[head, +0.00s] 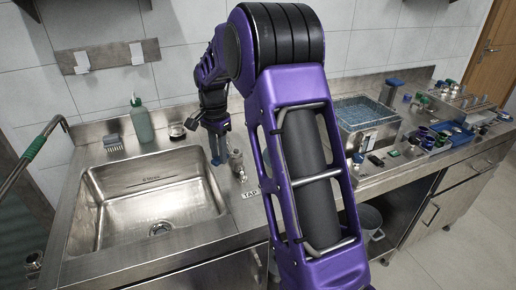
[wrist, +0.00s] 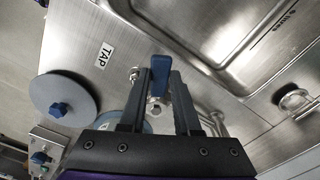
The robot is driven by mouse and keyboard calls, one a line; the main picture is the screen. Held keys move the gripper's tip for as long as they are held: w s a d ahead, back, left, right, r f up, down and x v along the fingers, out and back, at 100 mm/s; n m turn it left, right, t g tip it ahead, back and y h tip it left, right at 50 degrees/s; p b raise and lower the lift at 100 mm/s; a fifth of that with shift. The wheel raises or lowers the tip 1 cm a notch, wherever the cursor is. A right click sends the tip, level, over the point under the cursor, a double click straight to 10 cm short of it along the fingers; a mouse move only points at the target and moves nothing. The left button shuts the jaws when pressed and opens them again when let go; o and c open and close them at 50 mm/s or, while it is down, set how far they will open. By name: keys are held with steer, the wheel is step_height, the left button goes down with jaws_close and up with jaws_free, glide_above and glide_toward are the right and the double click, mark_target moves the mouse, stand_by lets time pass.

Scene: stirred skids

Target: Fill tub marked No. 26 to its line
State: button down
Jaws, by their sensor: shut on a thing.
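A steel sink basin (head: 125,205), with a line and "6 litres" on its back wall, is at left in the head view; its corner shows in the wrist view (wrist: 210,30). I see no water in it and cannot read a No. 26 anywhere. A tap (head: 237,165) stands at the basin's right, by a label reading TAP (head: 250,193), also in the wrist view (wrist: 104,54). My gripper (head: 216,160) points down beside the tap. In the wrist view its fingers (wrist: 161,75) are shut on a blue tap lever (wrist: 157,78). The spout is partly hidden.
A green bottle (head: 142,122) and a brush (head: 114,143) stand behind the basin. Right of my arm are a steel bath (head: 366,124) and crowded small items. A grey disc with a blue knob (wrist: 62,95) lies near the TAP label. A grey bucket (head: 371,220) is under the counter.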

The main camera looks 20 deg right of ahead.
stand_by(0.3)
steer(key=shift+w+a+r+m+p, duration=0.15)
steer(key=shift+w+m+p, duration=0.25)
steer(key=shift+w+m, duration=0.55)
steer(key=shift+w+a+m+p, duration=0.15)
steer(key=shift+w+m+p, duration=0.3)
steer(key=shift+m, duration=1)
steer(key=shift+w+a+r+m+p, duration=0.15)
steer(key=shift+w+m+p, duration=0.25)
steer(key=shift+w+m, duration=0.55)
steer(key=c, duration=1)
jaws_free()
steer(key=shift+s+f+m, duration=0.1)
steer(key=shift+s+m, duration=0.15)
steer(key=o, duration=0.5)
steer(key=shift+w+f, duration=0.1)
steer(key=shift+w, duration=0.05)
steer(key=shift+c, duration=0.2)
steer(key=o, duration=0.4)
